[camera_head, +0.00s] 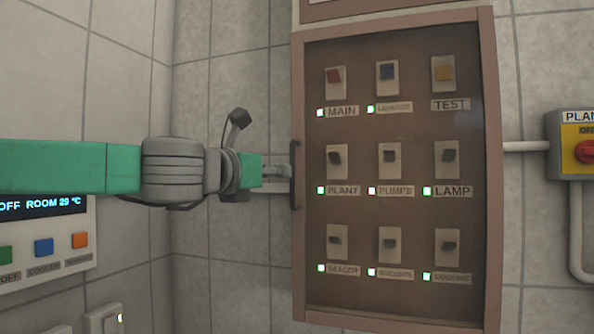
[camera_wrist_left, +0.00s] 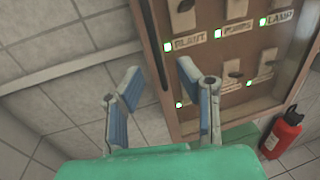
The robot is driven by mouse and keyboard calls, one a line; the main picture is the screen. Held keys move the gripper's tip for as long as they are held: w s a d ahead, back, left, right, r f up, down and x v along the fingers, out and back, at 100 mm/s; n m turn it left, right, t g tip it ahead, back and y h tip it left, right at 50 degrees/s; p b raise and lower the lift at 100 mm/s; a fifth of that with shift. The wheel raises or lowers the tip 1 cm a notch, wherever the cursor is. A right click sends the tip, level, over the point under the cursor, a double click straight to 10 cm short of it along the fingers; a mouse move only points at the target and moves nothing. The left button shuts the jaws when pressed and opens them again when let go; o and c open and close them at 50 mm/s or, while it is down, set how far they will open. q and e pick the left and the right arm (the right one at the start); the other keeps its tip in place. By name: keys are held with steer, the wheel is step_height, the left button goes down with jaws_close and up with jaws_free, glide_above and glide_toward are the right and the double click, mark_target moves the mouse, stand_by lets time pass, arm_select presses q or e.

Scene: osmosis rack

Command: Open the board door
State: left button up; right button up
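The board door (camera_head: 400,215) is a dark brownish see-through panel in a brown frame on the back wall, and looks closed. Its upright black handle (camera_head: 294,175) is on its left edge. My left gripper (camera_head: 277,172) reaches in from the left and its tips are at or just short of the handle. In the left wrist view the blue-padded fingers of my left gripper (camera_wrist_left: 160,70) are spread, with the dark handle (camera_wrist_left: 156,45) beyond and between their tips. I cannot tell whether they touch it. My right gripper is out of view.
Behind the door are rows of labelled switches with lit green lamps. A yellow box with a red knob (camera_head: 586,152) and pipes are on the right. A control panel (camera_head: 45,245) is on the left wall. A red extinguisher (camera_wrist_left: 283,132) stands below right in the wrist view.

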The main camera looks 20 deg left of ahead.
mark_target(293, 172)
arm_select(q)
steer(key=w+p, duration=0.2)
steer(key=w, duration=0.4)
steer(key=shift+w+a, duration=0.1)
steer(key=shift+w, duration=0.1)
steer(key=shift+w+d, duration=0.55)
steer(key=shift+w, duration=0.2)
steer(key=shift+w+d, duration=0.15)
steer(key=shift+d, duration=0.4)
steer(key=shift+a, duration=0.2)
steer(key=c, duration=0.6)
steer(key=shift+a, duration=0.35)
jaws_close()
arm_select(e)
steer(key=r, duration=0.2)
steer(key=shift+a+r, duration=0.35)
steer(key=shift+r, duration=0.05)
